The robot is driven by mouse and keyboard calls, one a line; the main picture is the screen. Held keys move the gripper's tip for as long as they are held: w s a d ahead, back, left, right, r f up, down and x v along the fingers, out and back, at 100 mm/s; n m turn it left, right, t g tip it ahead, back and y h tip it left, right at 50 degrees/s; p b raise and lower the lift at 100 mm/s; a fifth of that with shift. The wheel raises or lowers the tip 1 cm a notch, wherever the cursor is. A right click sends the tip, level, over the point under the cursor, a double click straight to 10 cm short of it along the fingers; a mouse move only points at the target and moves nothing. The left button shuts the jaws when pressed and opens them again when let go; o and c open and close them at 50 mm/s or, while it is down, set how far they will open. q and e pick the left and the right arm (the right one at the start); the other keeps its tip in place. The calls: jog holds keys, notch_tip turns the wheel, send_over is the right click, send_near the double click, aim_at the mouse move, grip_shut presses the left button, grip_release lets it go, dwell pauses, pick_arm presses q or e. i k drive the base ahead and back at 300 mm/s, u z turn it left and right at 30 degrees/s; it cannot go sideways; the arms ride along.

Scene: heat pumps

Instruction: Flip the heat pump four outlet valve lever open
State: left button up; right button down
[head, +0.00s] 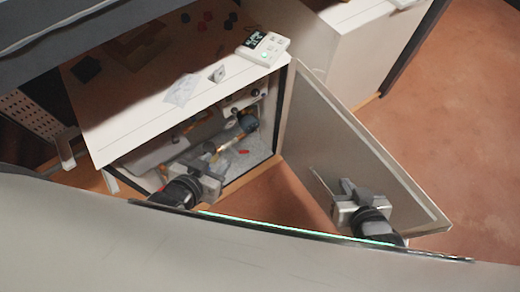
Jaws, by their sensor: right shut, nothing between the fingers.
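A white heat pump cabinet (180,110) stands open at the front. Inside it are grey and brass-coloured pipes (222,141) with a dark round fitting (248,122). A small red piece (243,152) shows low inside; I cannot tell whether it is a valve lever. The outlet valve lever cannot be made out clearly. My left gripper (209,167) is at the cabinet's open front, close to the pipes; its fingers are too small to read. My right gripper (346,186) is shut and empty, in front of the open door's inner face.
The open door (365,150) swings out to the right of the cabinet. A control box with a display (263,47) and a paper sheet (182,89) lie on the cabinet top. Another white cabinet (340,50) stands behind. Reddish floor (460,110) is clear on the right.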

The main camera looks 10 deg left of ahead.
aim_at(243, 152)
jog(key=z, duration=1.85)
jog(key=k, duration=0.95)
jog(key=u, duration=0.9)
jog(key=i, duration=1)
